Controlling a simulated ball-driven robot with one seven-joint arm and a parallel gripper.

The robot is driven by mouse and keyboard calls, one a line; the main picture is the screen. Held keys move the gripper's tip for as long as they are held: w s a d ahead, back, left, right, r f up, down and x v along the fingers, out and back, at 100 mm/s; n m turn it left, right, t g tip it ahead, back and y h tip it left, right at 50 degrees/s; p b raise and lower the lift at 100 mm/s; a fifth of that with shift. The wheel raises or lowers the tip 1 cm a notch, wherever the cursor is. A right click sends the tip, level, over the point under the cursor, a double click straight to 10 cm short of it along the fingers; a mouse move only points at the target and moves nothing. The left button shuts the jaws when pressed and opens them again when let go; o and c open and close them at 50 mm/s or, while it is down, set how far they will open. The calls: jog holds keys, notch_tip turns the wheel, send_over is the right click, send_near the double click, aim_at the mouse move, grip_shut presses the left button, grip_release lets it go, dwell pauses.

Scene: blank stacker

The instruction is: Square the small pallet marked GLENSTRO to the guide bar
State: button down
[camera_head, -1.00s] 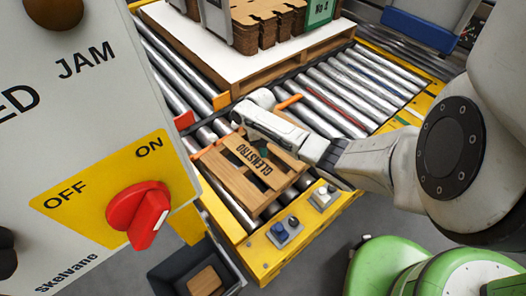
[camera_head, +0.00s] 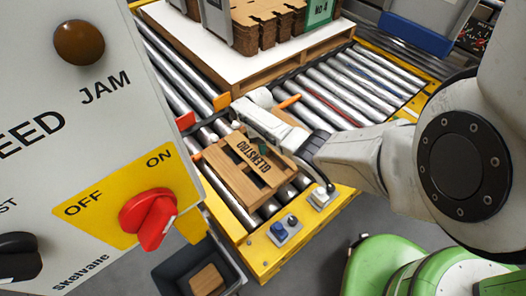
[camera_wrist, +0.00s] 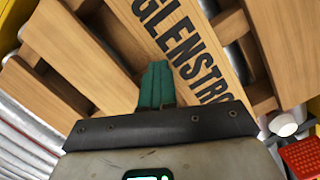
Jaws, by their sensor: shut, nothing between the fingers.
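The small wooden pallet (camera_head: 233,180) marked GLENSTRO lies on the near rollers, with its dark lettering on a top board. In the wrist view its boards (camera_wrist: 182,50) fill most of the picture. An orange guide bar (camera_head: 289,101) shows by its ends beyond the pallet; my arm and the pallet hide its middle. I cannot tell whether the pallet touches it or lies parallel to it. My gripper (camera_head: 263,150) is shut and empty, its teal fingertips at the pallet beside the lettering.
A control panel (camera_head: 90,130) with a red knob stands close at left. A larger loaded pallet (camera_head: 250,84) with a white top is behind. A dark bin (camera_head: 180,272) sits on the floor below the yellow conveyor frame (camera_head: 268,262). Bare rollers (camera_head: 340,90) lie at right.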

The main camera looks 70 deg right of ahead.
jog(key=shift+f, duration=0.45)
jog(key=shift+r+p, duration=0.65)
jog(key=shift+p, duration=0.2)
jog(key=shift+d, duration=0.15)
jog(key=shift+r+p, duration=0.25)
jog(key=shift+p, duration=0.45)
jog(key=w+d+b, duration=0.1)
jog(key=d+b, duration=0.1)
jog(key=w+d+b, duration=0.3)
jog(key=d+b, duration=0.1)
jog(key=b, duration=0.1)
jog(key=shift+w+d+f, duration=0.15)
jog(key=shift+d+f, duration=0.2)
jog(key=d+b, duration=0.1)
jog(key=b, duration=0.1)
jog(key=w+d+b, duration=0.1)
jog(key=b, duration=0.1)
jog(key=shift+w+d, duration=0.1)
jog(key=shift+w, duration=0.15)
jog(key=shift+w+d+r+b, duration=0.3)
jog(key=shift+d+b, duration=0.15)
jog(key=shift+b, duration=0.6)
